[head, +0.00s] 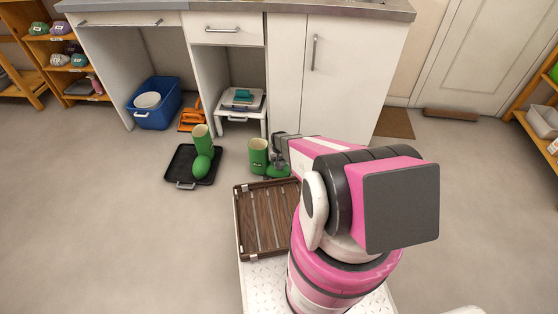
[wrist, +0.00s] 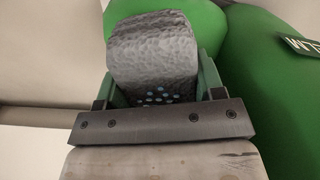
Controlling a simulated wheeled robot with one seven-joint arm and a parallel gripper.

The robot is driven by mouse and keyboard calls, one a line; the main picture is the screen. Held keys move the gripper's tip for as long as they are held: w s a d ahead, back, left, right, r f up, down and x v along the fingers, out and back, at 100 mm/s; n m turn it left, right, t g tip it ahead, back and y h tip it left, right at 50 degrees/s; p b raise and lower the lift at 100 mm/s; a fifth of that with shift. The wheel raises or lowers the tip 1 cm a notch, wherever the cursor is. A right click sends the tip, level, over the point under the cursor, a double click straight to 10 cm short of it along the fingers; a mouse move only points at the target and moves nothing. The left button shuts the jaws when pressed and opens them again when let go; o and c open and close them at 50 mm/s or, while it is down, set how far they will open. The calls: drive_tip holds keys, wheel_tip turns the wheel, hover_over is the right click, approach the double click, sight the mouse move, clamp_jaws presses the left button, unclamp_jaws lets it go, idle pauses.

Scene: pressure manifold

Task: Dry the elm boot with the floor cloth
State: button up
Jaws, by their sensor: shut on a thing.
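My gripper (head: 279,150) reaches down beside a green boot (head: 258,150) on the floor in front of the cabinet. In the wrist view my gripper (wrist: 160,82) is shut on a rough grey folded cloth (wrist: 152,50), with small light-blue dots near its lower edge. The green boot (wrist: 275,95) lies right behind and beside the cloth there; a dark label with partly cut letters, seemingly ending "LM", is on it. Whether cloth and boot touch, I cannot tell. Another green boot (head: 201,140) stands on a black tray (head: 181,166) to the left.
A brown slatted rack (head: 245,222) lies in front of my arm. A blue bin (head: 157,115), an orange item (head: 191,116) and a white stool (head: 242,112) are under the counter. Shelves stand at both sides. Open floor lies to the left and right.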

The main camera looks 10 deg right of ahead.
drive_tip(key=shift+s+a, duration=0.25)
drive_tip(key=shift+s, duration=0.35)
drive_tip(key=shift+s+a, duration=0.2)
drive_tip(key=shift+s, duration=0.4)
drive_tip(key=shift+w+d+f, duration=0.1)
drive_tip(key=shift+w+d, duration=0.15)
drive_tip(key=shift+w, duration=0.45)
drive_tip(key=shift+w+d, duration=0.25)
drive_tip(key=shift+w, duration=0.45)
drive_tip(key=shift+w+d+f, duration=0.1)
drive_tip(key=shift+w+d, duration=0.15)
drive_tip(key=shift+w, duration=0.45)
drive_tip(key=shift+c, duration=0.3)
drive_tip(key=shift+s+a, duration=0.2)
drive_tip(key=shift+s, duration=0.4)
drive_tip(key=shift+s+a, duration=0.2)
drive_tip(key=shift+s, duration=0.35)
drive_tip(key=shift+s+a+r, duration=0.15)
drive_tip(key=shift+s, duration=0.3)
drive_tip(key=shift+s+a+r, duration=0.1)
drive_tip(key=shift+s+a, duration=0.05)
drive_tip(key=shift+s, duration=0.25)
drive_tip(key=shift+w+d, duration=0.35)
drive_tip(key=shift+w, duration=0.55)
drive_tip(key=shift+w+d, duration=0.35)
drive_tip(key=shift+w, duration=0.55)
drive_tip(key=shift+s, duration=0.1)
drive_tip(key=shift+s+a, duration=0.35)
drive_tip(key=shift+s, duration=0.5)
